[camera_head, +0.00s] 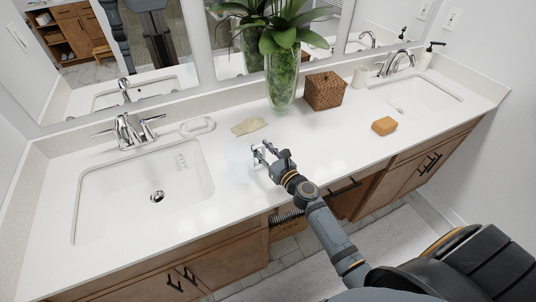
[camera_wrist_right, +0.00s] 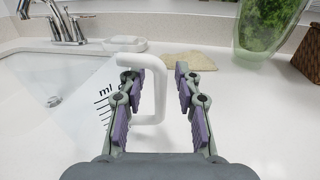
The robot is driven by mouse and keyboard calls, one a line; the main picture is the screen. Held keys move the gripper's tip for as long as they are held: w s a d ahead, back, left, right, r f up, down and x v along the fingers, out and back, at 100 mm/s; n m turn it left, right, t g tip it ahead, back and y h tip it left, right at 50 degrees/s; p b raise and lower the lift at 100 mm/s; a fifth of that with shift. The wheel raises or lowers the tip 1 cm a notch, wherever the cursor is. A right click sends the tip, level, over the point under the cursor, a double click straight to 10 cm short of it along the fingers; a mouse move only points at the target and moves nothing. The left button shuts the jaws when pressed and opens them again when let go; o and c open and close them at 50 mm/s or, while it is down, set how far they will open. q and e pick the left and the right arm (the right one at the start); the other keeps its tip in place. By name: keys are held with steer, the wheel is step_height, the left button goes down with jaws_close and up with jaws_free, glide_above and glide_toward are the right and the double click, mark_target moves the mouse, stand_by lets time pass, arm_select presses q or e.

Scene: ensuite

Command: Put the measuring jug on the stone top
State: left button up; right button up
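The measuring jug is clear, with a white handle (camera_wrist_right: 159,88) and black "ml" marks (camera_wrist_right: 105,96) in the right wrist view. Its see-through body is hard to make out against the white stone top (camera_head: 315,148). In the head view the handle (camera_head: 257,160) shows at my right gripper (camera_head: 262,152). In the wrist view the right gripper (camera_wrist_right: 160,88) is open, its purple-padded fingers on either side of the handle with gaps. I cannot tell whether the jug's base touches the top. My left gripper is not in view.
A sink (camera_head: 135,200) with a tap (camera_head: 130,130) lies left of the gripper. Behind are a white dish (camera_head: 197,127), a beige cloth (camera_head: 249,126), a glass plant vase (camera_head: 282,85) and a woven box (camera_head: 324,91). An orange block (camera_head: 384,125) sits to the right. The front middle is clear.

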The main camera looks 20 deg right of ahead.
steer(key=b+v, duration=0.2)
steer(key=v, duration=0.1)
steer(key=b+v, duration=0.2)
steer(key=v, duration=0.2)
steer(key=b+v, duration=0.2)
steer(key=v, duration=0.2)
steer(key=shift+f, duration=0.3)
steer(key=shift+s+d+r+b, duration=0.15)
steer(key=shift+s+b, duration=0.2)
steer(key=shift+b, duration=0.3)
steer(key=shift+s+r, duration=0.15)
